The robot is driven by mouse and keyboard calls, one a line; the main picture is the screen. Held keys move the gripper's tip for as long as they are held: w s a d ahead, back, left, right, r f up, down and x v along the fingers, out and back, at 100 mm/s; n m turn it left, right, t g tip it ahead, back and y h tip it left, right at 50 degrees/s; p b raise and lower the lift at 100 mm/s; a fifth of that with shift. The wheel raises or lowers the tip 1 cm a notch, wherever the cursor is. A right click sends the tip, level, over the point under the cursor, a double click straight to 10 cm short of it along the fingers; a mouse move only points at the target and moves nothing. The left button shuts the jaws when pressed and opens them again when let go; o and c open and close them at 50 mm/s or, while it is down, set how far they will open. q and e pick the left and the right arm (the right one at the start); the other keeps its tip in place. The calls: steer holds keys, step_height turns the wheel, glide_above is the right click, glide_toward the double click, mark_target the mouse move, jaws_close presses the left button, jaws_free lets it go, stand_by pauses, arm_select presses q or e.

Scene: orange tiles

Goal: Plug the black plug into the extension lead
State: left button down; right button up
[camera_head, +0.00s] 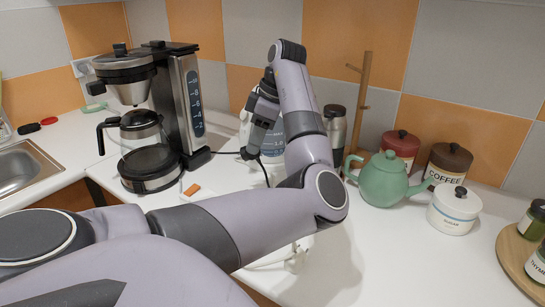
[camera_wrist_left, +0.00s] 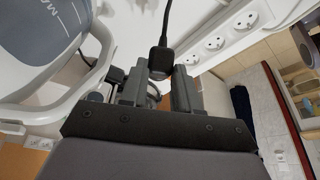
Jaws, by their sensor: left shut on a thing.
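My left gripper (camera_head: 250,148) is shut on the black plug (camera_wrist_left: 160,66), which sits between its fingertips in the left wrist view (camera_wrist_left: 160,76). A black cable runs up from the plug in that view. The white extension lead (camera_wrist_left: 229,34) shows several round sockets, to the right of the plug and apart from it in the picture. In the head view my left forearm hides much of the counter where the lead would be. A white piece with a cord (camera_head: 295,261) shows below the forearm; I cannot tell what it is. My right gripper is not in view.
A coffee maker (camera_head: 187,95) with its glass jug (camera_head: 142,132) stands left of the gripper. A kettle (camera_wrist_left: 45,30) is close beside the gripper. A green teapot (camera_head: 383,181), canisters (camera_head: 455,208) and a wooden stand (camera_head: 360,105) are right. The front right counter is clear.

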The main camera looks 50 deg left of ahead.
arm_select(q)
steer(key=s+f+n+t+b, duration=0.1)
steer(key=s+n+t+b, duration=0.6)
steer(key=s+n+t, duration=0.4)
steer(key=s+n, duration=0.1)
steer(key=s, duration=0.1)
steer(key=shift+s+a+f+n+t, duration=0.25)
steer(key=shift+s+a+n+t, duration=0.05)
steer(key=shift+s+a+n, duration=0.1)
steer(key=shift+r, duration=0.1)
